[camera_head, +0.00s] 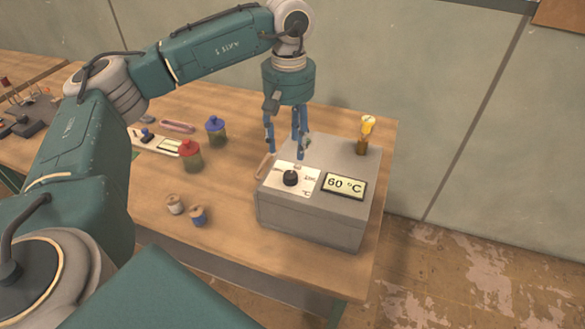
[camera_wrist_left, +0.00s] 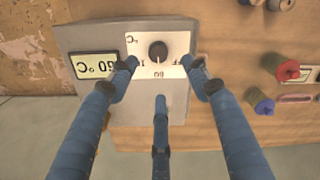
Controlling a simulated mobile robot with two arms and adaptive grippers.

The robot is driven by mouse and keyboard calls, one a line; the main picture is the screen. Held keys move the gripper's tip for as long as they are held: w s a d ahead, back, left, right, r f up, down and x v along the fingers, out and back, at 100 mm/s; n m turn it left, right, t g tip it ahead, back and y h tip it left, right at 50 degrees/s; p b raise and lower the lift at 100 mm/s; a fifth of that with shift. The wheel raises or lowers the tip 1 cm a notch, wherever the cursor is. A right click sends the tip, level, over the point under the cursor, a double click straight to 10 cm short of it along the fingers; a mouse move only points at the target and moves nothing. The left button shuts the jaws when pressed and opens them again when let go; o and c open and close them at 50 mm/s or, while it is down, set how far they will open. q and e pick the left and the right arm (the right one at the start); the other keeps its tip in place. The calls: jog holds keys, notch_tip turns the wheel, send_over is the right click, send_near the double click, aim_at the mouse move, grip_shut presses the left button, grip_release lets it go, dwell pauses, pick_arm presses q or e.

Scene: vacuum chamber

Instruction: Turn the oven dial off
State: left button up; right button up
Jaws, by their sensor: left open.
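The oven (camera_head: 310,220) is a grey box on the wooden table's right end. Its black dial (camera_head: 290,178) sits on a white marked panel on the top, and a display (camera_head: 343,185) beside it reads 60 °C. My left gripper (camera_head: 289,150) points down above the oven, a little behind the dial in the head view. Its blue fingers are spread and empty. In the left wrist view the dial (camera_wrist_left: 158,51) shows uncovered just beyond the open fingers (camera_wrist_left: 160,74); I see no clear contact. The panel's lettering is partly hidden by the fingers. My right gripper is out of view.
A lit yellow bulb (camera_head: 367,126) stands on the oven's back corner. Left of the oven are a red-lidded jar (camera_head: 190,154), a blue-lidded jar (camera_head: 216,130) and two spools (camera_head: 187,210). Bare table (camera_head: 150,190) lies left of the spools; a wall runs behind.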

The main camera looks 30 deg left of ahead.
aim_at(291, 174)
pick_arm(q)
notch_tip(291, 174, down, 9)
jog(key=p, duration=0.2)
jog(key=shift+d+r+p, duration=0.1)
jog(key=shift+r+p, duration=0.1)
jog(key=shift+p, duration=0.2)
jog(key=shift+f, duration=0.8)
jog(key=c, duration=1.2)
jog(key=shift+o, duration=0.2)
